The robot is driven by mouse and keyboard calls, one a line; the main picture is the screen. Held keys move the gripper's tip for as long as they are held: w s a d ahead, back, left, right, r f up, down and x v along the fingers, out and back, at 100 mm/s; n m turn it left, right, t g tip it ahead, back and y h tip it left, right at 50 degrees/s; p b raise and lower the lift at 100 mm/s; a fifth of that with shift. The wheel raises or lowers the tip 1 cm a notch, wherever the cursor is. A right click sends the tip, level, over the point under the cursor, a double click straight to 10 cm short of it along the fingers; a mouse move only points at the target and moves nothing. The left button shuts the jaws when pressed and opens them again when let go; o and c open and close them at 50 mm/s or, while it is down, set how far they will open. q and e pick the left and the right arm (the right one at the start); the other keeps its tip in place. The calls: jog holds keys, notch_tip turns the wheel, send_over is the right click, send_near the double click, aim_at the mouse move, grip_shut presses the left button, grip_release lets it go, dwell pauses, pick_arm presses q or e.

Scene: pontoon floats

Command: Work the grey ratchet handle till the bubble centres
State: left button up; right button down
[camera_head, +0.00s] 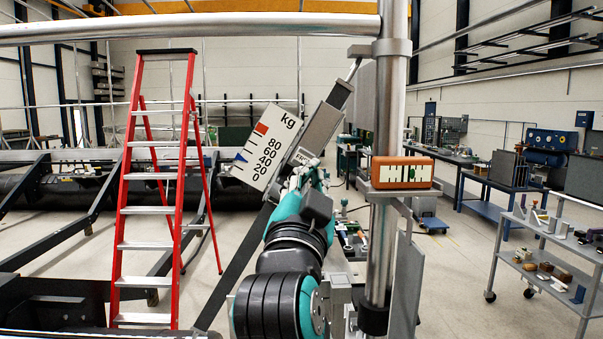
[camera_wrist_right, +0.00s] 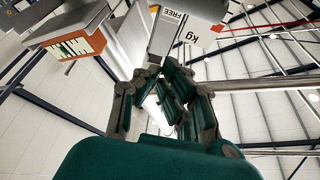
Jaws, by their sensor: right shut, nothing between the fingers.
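The grey ratchet handle (camera_head: 322,128) slants up to the right beside a white kg scale plate (camera_head: 268,148). Its lower end bears a partly hidden label that reads FREE in the right wrist view. My right gripper (camera_head: 301,182) is just below that lower end; its fingers (camera_wrist_right: 172,98) are shut and empty. I cannot tell whether they touch the handle. An orange level (camera_head: 402,172) with a pale green window sits on a bracket at the steel post; it also shows in the right wrist view (camera_wrist_right: 75,44). The bubble's position is too small to tell. My left gripper is out of view.
A steel post (camera_head: 384,240) stands right of my right arm, under a horizontal rail (camera_head: 190,28). A red stepladder (camera_head: 152,190) stands at left, among dark sloping beams (camera_head: 60,225). A grey trolley (camera_head: 545,262) with small parts is at right. Open floor lies before it.

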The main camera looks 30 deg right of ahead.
pick_arm(q)
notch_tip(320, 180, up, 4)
jog(key=p, duration=0.3)
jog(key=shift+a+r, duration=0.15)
pick_arm(e)
jog(key=w, duration=0.1)
jog(key=w+f, duration=0.1)
jog(key=w+d+f, duration=0.1)
jog(key=shift+w+f, duration=0.1)
jog(key=shift+w, duration=0.3)
